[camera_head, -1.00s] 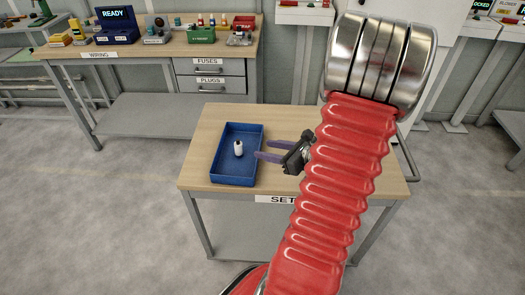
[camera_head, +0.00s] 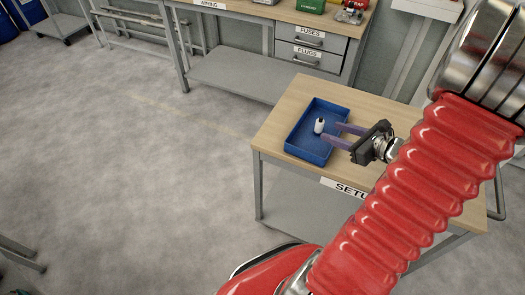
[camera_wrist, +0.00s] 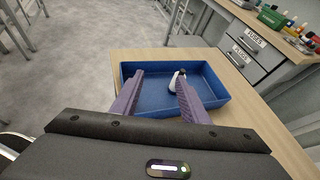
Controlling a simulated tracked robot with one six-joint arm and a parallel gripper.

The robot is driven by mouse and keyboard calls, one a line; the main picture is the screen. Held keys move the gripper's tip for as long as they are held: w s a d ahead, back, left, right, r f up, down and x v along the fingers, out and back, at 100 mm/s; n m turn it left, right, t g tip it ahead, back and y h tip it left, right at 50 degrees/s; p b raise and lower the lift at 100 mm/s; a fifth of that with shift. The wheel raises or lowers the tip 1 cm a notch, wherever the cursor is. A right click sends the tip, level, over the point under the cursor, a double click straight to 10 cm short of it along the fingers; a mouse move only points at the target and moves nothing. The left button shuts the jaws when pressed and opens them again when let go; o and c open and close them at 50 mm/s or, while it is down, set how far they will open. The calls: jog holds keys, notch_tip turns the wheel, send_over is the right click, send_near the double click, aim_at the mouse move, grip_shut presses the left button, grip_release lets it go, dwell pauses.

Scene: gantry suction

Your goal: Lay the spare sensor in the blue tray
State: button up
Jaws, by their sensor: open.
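The blue tray (camera_head: 297,138) sits on the wooden top of the table labelled SETUP. A small white cylinder with a dark top, likely the spare sensor (camera_head: 319,126), stands upright in the tray. My gripper (camera_head: 338,132) is open, its purple fingers reaching over the tray's right side. In the wrist view the fingers of my gripper (camera_wrist: 155,88) are spread apart in front of the tray (camera_wrist: 215,99). The white sensor (camera_wrist: 174,82) shows just left of the right finger, which partly hides it. I see nothing held between the fingers.
The setup table (camera_head: 285,97) has bare wood around the tray. Behind it stands a workbench (camera_head: 240,80) with drawers labelled FUSES and PLUGS (camera_head: 308,53). Open grey floor (camera_head: 130,150) lies to the left. My red arm covers the table's right part.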

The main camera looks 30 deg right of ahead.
jog(key=a+r+n+g+y, duration=0.2)
jog(key=a+r+n+g, duration=0.15)
jog(key=a+n, duration=0.6)
jog(key=a+r+n+g+y, duration=0.1)
jog(key=a+r+n+g, duration=0.25)
jog(key=a+n, duration=0.65)
jog(key=s+a+r+n+h, duration=0.5)
jog(key=s+a+r+n, duration=0.2)
jog(key=a+n, duration=0.3)
jog(key=shift+s+a+r+n+h, duration=0.35)
jog(key=shift+r+n, duration=0.2)
jog(key=shift+n, duration=0.9)
